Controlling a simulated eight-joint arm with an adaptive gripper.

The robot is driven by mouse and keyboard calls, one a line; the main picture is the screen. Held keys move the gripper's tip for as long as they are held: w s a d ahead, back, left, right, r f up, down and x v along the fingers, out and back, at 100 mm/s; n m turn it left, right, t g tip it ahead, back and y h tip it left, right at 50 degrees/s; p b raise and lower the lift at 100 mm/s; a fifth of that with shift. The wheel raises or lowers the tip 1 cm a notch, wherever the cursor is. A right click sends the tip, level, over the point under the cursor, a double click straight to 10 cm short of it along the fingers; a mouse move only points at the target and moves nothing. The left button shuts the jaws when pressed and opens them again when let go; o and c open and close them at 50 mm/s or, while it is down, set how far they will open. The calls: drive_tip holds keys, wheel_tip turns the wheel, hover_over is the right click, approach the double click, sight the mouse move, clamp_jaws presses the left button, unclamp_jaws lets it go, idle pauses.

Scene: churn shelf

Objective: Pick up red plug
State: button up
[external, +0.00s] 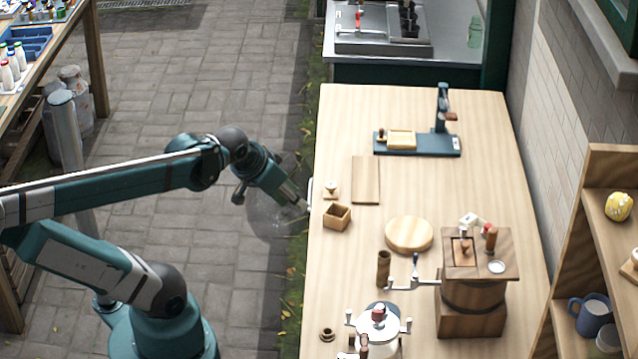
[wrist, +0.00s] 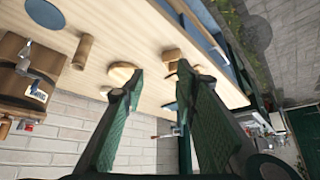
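A small red piece (external: 487,228) shows beside a white block on top of the wooden churn box (external: 473,310); it may be the red plug, but it is too small to be sure. A small red bit (wrist: 27,127) also shows near the churn in the wrist view. A dark red knob (external: 378,314) tops the metal pot at the table's front. My gripper (external: 303,204) is at the table's left edge, well left of the churn. In the wrist view my gripper (wrist: 160,72) has its two green fingers apart with nothing held between them.
On the wooden table (external: 335,120) stand a round board (external: 409,234), an open wooden box (external: 337,217), a flat board (external: 366,180) and a green press (external: 442,115). A sink with a red-handled tap (external: 358,18) is behind. A shelf (external: 595,225) stands right. The table's back left is clear.

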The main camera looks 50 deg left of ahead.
drive_tip(key=w+d+r+m+g+h+p, duration=0.1)
drive_tip(key=w+d+r+m+p, duration=0.2)
drive_tip(key=w+d+r+p, duration=0.35)
drive_tip(key=m+g+h+p, duration=0.1)
drive_tip(key=m+g+p, duration=0.3)
drive_tip(key=m+p, duration=0.55)
approach(489, 225)
drive_tip(key=n+p, duration=0.1)
drive_tip(key=n, duration=0.1)
drive_tip(key=shift+a+f+m, duration=0.2)
drive_tip(key=shift+f+m, duration=0.05)
drive_tip(key=shift+f, duration=0.15)
drive_tip(key=shift+x, duration=1.3)
drive_tip(key=shift+f, duration=0.15)
drive_tip(key=shift+d+p+x, duration=0.1)
drive_tip(key=shift+p+x, duration=0.1)
drive_tip(key=shift+x, duration=1.05)
drive_tip(key=shift+d+p+x, duration=0.15)
drive_tip(key=shift+p+x, duration=0.05)
drive_tip(key=shift+x, duration=1)
